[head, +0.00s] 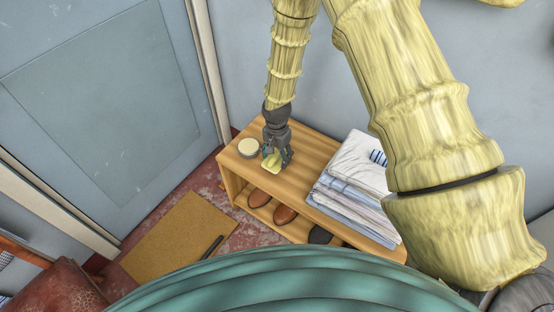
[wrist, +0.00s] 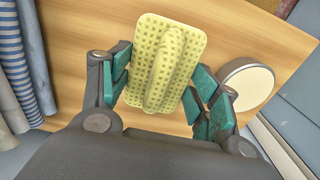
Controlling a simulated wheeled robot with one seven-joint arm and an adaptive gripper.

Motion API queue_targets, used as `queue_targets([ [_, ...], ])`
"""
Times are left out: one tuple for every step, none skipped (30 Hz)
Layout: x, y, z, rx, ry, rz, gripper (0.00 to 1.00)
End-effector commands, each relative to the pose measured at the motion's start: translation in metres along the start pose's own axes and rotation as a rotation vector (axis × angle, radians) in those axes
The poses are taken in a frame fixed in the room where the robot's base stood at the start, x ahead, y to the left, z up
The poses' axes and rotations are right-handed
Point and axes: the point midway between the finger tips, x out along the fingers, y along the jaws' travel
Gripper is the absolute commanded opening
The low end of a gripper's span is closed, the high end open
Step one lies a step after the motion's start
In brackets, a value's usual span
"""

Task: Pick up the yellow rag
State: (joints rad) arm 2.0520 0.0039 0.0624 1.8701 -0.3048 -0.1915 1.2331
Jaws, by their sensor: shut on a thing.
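The yellow rag (wrist: 188,43) has a dotted, waffle-like surface with a raised fold along its middle. In the head view the rag (head: 271,167) shows below my gripper (head: 276,155), at the left part of the wooden bench top (head: 302,158). I cannot tell whether the rag touches the wood or is just above it.
A round tin with a cream lid (head: 248,147) stands just left of my gripper. A stack of folded cloths (head: 350,180) lies on the bench to the right. Shoes (head: 285,214) sit on the shelf below. A tan mat (head: 180,240) lies on the floor, and a blue door (head: 105,100) is at left.

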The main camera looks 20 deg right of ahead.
Motion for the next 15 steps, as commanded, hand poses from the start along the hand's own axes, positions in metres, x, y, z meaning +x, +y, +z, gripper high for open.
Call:
queue_targets([
  [-0.002,0.006,0.008,-0.001,-0.002,0.003,0.39],
  [-0.002,0.010,0.013,-0.002,-0.001,0.003,0.39],
  [-0.003,0.016,0.020,-0.003,-0.001,0.004,0.39],
  [-0.004,0.020,0.025,-0.002,0.000,0.003,0.39],
  [-0.005,0.024,0.030,-0.003,-0.001,0.003,0.39],
  [-0.006,0.030,0.037,-0.002,0.000,0.003,0.39],
  [-0.006,0.035,0.043,-0.002,0.000,0.003,0.39],
  [-0.007,0.040,0.049,-0.002,0.000,0.003,0.39],
  [-0.008,0.046,0.057,-0.001,-0.001,0.004,0.39],
  [-0.008,0.051,0.062,-0.001,-0.001,0.003,0.39],
  [-0.009,0.055,0.068,-0.002,0.000,0.004,0.39],
  [-0.010,0.060,0.075,-0.002,0.000,0.002,0.39],
  [-0.011,0.065,0.080,-0.001,-0.001,0.003,0.39],
  [-0.011,0.069,0.085,-0.001,0.000,0.002,0.39],
  [-0.012,0.073,0.091,0.000,-0.001,0.002,0.39],
])
